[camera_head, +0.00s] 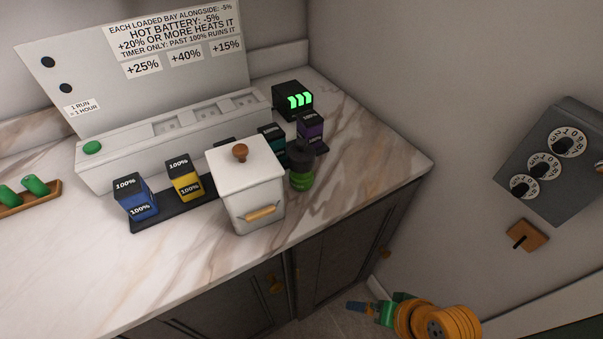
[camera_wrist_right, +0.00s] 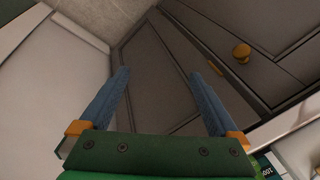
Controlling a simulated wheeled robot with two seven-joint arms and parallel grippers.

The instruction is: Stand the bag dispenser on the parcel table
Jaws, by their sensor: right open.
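No thing is clearly marked as the bag dispenser. A small dark-capped green cylinder (camera_head: 302,170) stands upright at the counter's front edge, right of a white lidded canister (camera_head: 245,185); I cannot tell whether it is the dispenser. No parcel table can be made out. My right gripper (camera_head: 362,306) is low in front of the cabinet, below the counter and apart from these things. In the right wrist view its blue fingers (camera_wrist_right: 158,75) are spread with nothing between them. My left gripper is not in view.
The marble counter (camera_head: 80,265) holds a charging station (camera_head: 160,145), blue (camera_head: 135,197) and yellow (camera_head: 184,178) batteries, a black box with green lights (camera_head: 293,100) and a wooden tray (camera_head: 40,197). Dark cabinet doors (camera_head: 335,245) stand below. A dial panel (camera_head: 550,160) is on the right wall.

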